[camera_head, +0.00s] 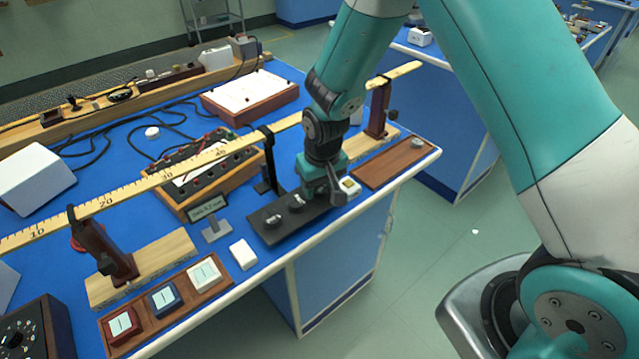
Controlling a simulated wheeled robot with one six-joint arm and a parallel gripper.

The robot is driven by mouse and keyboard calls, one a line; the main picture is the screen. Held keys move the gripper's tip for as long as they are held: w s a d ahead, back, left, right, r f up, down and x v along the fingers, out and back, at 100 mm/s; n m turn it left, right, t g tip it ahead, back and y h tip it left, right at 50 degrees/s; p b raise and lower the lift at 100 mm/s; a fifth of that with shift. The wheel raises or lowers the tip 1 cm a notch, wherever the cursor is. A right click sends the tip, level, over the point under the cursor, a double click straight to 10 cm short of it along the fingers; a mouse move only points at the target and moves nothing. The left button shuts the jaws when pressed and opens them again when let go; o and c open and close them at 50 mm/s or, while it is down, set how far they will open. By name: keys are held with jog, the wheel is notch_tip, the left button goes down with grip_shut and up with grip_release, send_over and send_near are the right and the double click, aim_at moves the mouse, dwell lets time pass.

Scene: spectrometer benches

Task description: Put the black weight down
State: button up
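My gripper (325,195) points down at the right end of a black tray (275,235), close to the front edge of the blue bench. Its fingers are small and dark here, so I cannot tell whether they are open or shut, or whether a weight is between them. Two small dark weights with knobs show on the tray, one at the left (273,221) and one nearer the middle (297,201). I cannot tell which is the black weight of the task. My gripper hides the tray's right end.
A long yellow ruler beam (135,187) crosses above the bench behind my gripper. A brown wooden tray (385,170) lies to the right. A white block (243,254) and a tray with red, blue and white blocks (165,298) are left. Open floor (440,235) lies to the right.

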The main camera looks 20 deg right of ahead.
aim_at(322, 192)
notch_tip(322, 192, up, 12)
jog(key=s+f, duration=0.1)
jog(key=s+a+r+n+y, duration=0.1)
jog(key=s+r, duration=0.3)
jog(key=s, duration=0.4)
jog(key=s+a+r+n+g+y, duration=0.1)
jog(key=s+a+r+n, duration=0.1)
jog(key=s, duration=0.5)
jog(key=s+a+r+n+y, duration=0.1)
jog(key=s+r+n+y, duration=0.1)
jog(key=s+r, duration=0.5)
jog(key=shift+s+a+n+b, duration=0.3)
jog(key=shift+s+n+b, duration=0.1)
jog(key=shift+s, duration=0.45)
dwell(1.1)
